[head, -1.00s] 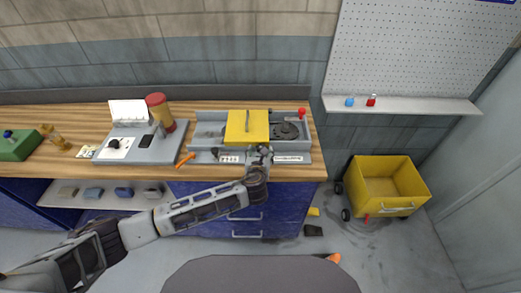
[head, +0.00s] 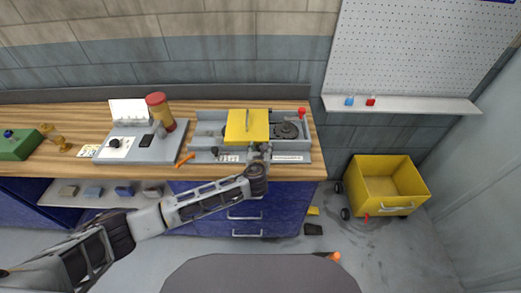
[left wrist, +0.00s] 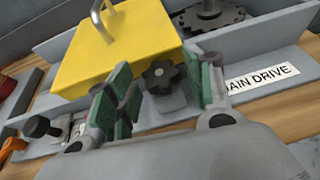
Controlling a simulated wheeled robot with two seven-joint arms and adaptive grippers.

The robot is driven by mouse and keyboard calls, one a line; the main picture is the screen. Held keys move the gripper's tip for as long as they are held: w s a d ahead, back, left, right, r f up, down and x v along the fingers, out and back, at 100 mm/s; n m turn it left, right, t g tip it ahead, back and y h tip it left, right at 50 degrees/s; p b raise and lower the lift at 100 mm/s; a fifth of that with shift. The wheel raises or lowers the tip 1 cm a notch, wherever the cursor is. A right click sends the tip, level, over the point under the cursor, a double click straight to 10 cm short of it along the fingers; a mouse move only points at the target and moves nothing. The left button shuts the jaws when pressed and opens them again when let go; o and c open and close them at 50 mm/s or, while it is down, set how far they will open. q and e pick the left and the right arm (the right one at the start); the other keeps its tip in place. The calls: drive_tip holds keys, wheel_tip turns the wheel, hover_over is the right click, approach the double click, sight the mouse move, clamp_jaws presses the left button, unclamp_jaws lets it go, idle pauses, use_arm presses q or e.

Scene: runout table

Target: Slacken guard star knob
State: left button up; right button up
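A dark star knob (left wrist: 160,76) sits on a grey bracket at the front edge of the yellow guard (left wrist: 115,48). In the head view the yellow guard (head: 246,126), with a metal handle on top, covers the middle of the grey machine. My left gripper (left wrist: 166,88) is open, with green-padded fingers to either side of the knob in the wrist view. A gap shows between knob and pads, and I see no contact. In the head view the left gripper (head: 261,152) is at the guard's front right corner and hides the knob. My right gripper is not in view.
A "MAIN DRIVE" label (left wrist: 262,76) is right of the knob, with a dark gear (left wrist: 210,15) behind. A black knob (left wrist: 37,126) and an orange handle (left wrist: 12,147) are at left. A yellow cart (head: 386,186) stands on the floor at right.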

use_arm(q)
drive_tip(key=c, duration=0.7)
drive_tip(key=shift+d+n+y, duration=0.15)
drive_tip(key=shift+n+y, duration=0.25)
drive_tip(key=shift+y, duration=0.1)
drive_tip(key=shift+w+d+n+y, duration=0.1)
drive_tip(key=shift+d+n+y, duration=0.1)
drive_tip(key=shift+n+y, duration=1)
drive_tip(key=shift+n+g+y, duration=0.3)
drive_tip(key=shift+n+y, duration=0.5)
drive_tip(key=shift+y, duration=0.2)
drive_tip(key=o, duration=1)
drive_tip(key=shift+d, duration=0.1)
drive_tip(key=shift+v, duration=6)
